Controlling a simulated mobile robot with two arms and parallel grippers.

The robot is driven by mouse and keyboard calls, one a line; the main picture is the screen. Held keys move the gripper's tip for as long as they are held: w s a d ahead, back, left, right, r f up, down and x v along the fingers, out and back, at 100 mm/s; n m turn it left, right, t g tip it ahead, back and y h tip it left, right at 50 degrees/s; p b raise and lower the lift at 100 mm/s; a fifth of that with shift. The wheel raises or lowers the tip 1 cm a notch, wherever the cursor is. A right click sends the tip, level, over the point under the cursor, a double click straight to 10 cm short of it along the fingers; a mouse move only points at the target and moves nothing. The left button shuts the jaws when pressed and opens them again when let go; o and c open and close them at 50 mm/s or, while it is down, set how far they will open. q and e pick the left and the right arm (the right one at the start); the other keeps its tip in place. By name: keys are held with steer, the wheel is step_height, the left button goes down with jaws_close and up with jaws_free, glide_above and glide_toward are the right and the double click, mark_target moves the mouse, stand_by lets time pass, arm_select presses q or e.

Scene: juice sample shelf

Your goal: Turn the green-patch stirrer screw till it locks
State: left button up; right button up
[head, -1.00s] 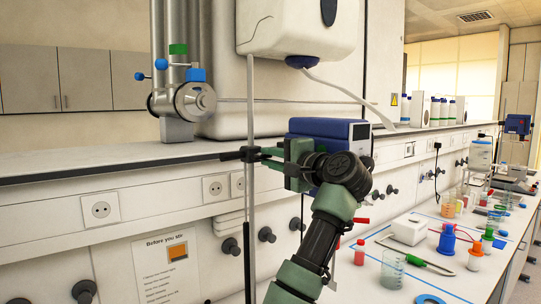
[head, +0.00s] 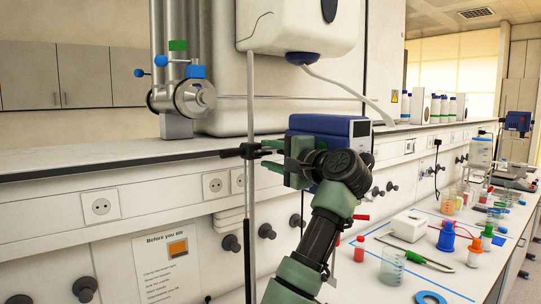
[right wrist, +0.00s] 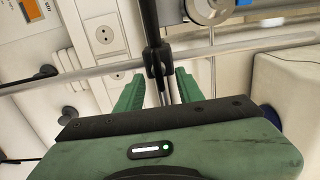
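A black clamp (head: 250,152) sits on a thin upright metal rod (head: 251,95) in front of the bench shelf. In the right wrist view the clamp's black screw end (right wrist: 157,68) lies between the tips of my right gripper. My right gripper (head: 272,158) is level with the clamp, to its right. Its green fingers (right wrist: 159,82) are spread, with a gap on each side of the screw end. I cannot make out a green patch on the clamp; the green fingers partly cover that area. My left gripper is out of view.
A blue box-shaped device (head: 330,126) stands behind my right gripper. A metal tube apparatus (head: 187,98) with a green band and blue knobs is at the left. The bench at right holds a beaker (head: 392,267), a white box (head: 409,225) and several small items.

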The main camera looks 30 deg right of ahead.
steer(key=s+d+b, duration=0.1)
steer(key=s+b, duration=0.2)
steer(key=s, duration=0.4)
steer(key=shift+s, duration=0.35)
